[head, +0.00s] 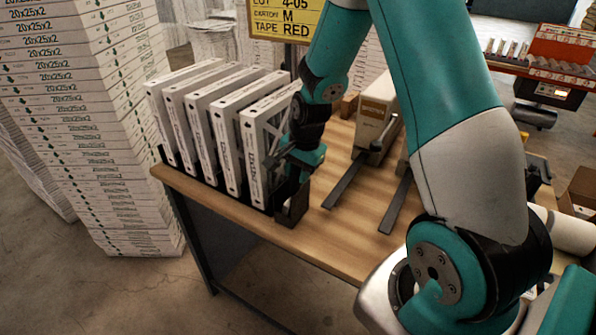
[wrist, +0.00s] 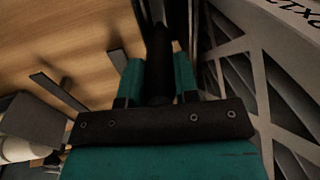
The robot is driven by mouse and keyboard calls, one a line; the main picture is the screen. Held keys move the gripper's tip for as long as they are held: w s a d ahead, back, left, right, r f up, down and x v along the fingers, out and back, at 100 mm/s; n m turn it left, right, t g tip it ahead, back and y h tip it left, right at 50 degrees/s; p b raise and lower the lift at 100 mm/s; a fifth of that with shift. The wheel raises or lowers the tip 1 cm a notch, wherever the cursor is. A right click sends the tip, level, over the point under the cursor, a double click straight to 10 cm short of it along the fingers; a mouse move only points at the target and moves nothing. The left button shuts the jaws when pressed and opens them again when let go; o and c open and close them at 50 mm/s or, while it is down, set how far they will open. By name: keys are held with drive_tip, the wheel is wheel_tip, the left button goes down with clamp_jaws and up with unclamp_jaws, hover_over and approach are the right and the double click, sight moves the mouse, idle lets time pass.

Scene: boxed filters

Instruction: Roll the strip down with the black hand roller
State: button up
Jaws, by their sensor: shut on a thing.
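My gripper (head: 290,160) is low over the table, just right of the row of boxed filters. In the wrist view its teal fingers (wrist: 159,75) are shut on a black upright handle, which looks like the black hand roller (wrist: 159,48). The roller's far end is dark and I cannot make it out. A dark holder or block (head: 293,207) stands right below my gripper at the table's front edge; I cannot tell whether the roller touches it. No strip can be made out in either view.
Several white filters (head: 218,140) stand upright in a black rack on the wooden table (head: 325,232). A beige machine (head: 374,112) with two dark rails (head: 396,204) is to the right. Tall carton stacks (head: 95,120) stand left. A yellow sign (head: 283,18) reads tape red.

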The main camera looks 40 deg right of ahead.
wheel_tip(320, 180, up, 13)
drive_tip(key=p, duration=1)
drive_tip(key=shift+p, duration=0.3)
drive_tip(key=shift+s, duration=0.15)
